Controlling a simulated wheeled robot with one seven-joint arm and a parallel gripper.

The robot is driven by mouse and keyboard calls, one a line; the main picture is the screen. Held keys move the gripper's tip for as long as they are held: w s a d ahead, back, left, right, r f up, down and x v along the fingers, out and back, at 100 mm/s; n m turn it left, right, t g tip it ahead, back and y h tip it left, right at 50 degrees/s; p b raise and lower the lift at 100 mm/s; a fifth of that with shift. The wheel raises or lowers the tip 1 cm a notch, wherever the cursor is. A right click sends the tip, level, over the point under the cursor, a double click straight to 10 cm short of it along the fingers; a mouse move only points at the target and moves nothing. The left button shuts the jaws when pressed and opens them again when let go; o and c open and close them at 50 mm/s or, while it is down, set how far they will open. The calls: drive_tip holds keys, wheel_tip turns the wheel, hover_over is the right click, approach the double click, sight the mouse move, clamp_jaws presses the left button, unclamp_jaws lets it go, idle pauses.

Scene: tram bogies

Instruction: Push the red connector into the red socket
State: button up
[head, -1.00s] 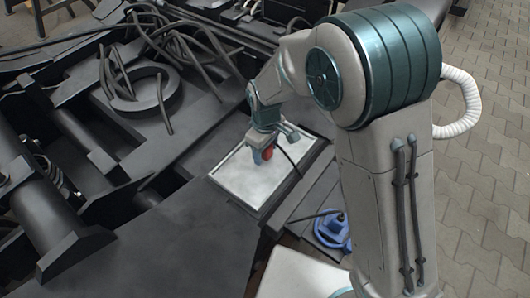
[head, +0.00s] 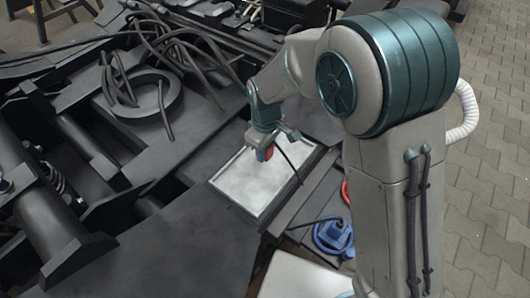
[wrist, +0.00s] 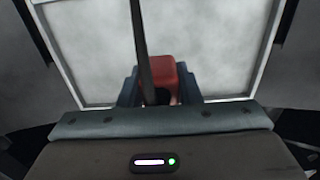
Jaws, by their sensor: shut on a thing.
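I cannot make out a red socket in either view. A red curved piece (head: 345,192) shows partly behind my arm, beside a blue connector; I cannot tell what it is.
The tray (head: 242,211) has a raised rim and a bare pale floor. A blue connector (head: 332,235) with a cable lies right of it. Paved floor (head: 495,200) is open at right.

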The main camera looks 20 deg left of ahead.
wheel_tip(320, 180, up, 7)
drive_tip(key=shift+f+p, duration=0.1)
drive_tip(key=shift+p, duration=0.75)
